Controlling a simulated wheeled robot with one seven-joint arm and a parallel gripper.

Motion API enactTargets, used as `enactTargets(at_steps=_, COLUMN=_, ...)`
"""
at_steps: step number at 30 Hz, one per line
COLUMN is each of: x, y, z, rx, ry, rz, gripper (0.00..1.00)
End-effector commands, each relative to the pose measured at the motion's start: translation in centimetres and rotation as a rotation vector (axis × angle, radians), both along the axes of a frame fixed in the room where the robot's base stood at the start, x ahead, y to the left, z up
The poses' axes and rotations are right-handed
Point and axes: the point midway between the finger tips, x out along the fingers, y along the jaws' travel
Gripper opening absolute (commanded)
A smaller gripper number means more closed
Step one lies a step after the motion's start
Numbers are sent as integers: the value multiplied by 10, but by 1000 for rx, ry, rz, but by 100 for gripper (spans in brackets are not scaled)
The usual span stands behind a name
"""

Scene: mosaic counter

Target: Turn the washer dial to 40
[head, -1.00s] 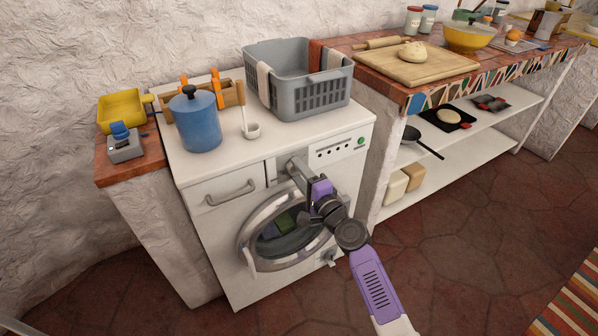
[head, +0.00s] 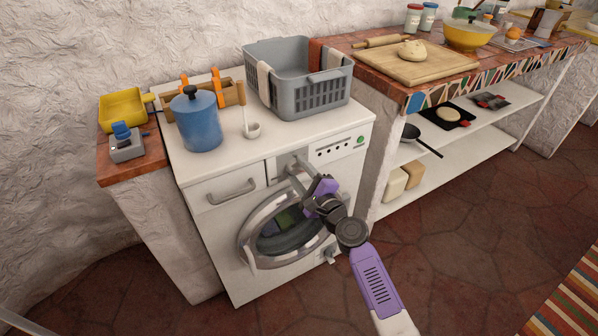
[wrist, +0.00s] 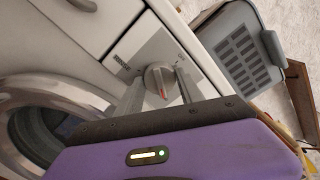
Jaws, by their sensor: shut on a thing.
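The white washer (head: 222,232) stands against the wall with its round door shut. Its grey dial (wrist: 158,78) shows in the wrist view between my gripper's two fingers, on a pale panel with small dark print. A red mark on the dial points toward the lower part of the wrist picture. The numbers are too small to read, so I cannot tell the setting. My gripper (wrist: 157,88) is shut on the dial, one finger on each side. In the head view my gripper (head: 297,172) reaches the panel, and the dial is mostly hidden behind it.
The washer's drawer handle (head: 232,190) is left of my gripper. A tiled counter with a shelf (head: 470,150) stands right.

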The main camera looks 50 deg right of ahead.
Motion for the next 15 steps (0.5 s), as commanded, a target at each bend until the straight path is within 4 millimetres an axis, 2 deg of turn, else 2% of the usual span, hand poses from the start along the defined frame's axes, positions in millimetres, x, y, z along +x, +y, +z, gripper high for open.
enactTargets(at_steps=9, x=-1, y=-2, z=-2, rx=2, ry=2, rz=-3, gripper=4)
enactTargets(at_steps=10, x=-1, y=-2, z=-2, rx=2, ry=2, rz=-3, gripper=48)
enactTargets(at_steps=13, x=-1, y=-1, z=-2, rx=1, ry=2, rz=-3, gripper=66)
enactTargets(at_steps=15, x=-1, y=-1, z=-1, rx=0, ry=1, rz=-3, gripper=66)
